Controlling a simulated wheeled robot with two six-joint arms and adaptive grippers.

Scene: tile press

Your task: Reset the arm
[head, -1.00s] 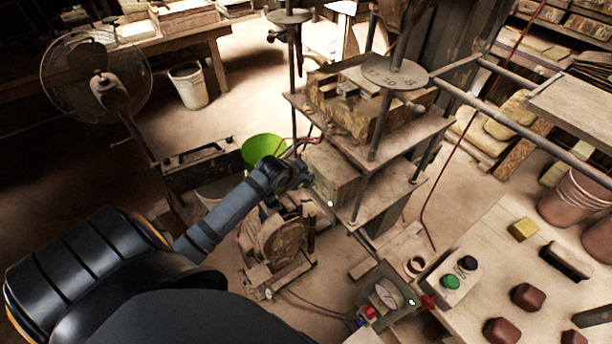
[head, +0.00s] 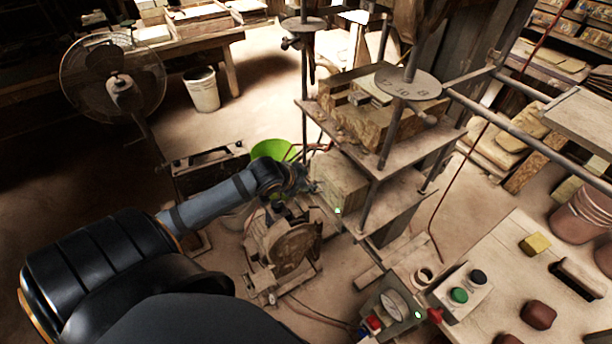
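My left arm comes in from the lower left and reaches toward the tile press (head: 375,160). My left gripper (head: 308,184) is at the end of it, in front of the press's lower wooden block (head: 338,180). The gripper is small and dark here, and I cannot tell whether its fingers are open or whether they touch the block. My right gripper is not in view.
The worktable (head: 500,265) holds a yellow block (head: 535,243) and dark red lumps (head: 538,315). A motor (head: 290,245) sits on the floor below my gripper. A fan (head: 112,85) stands left.

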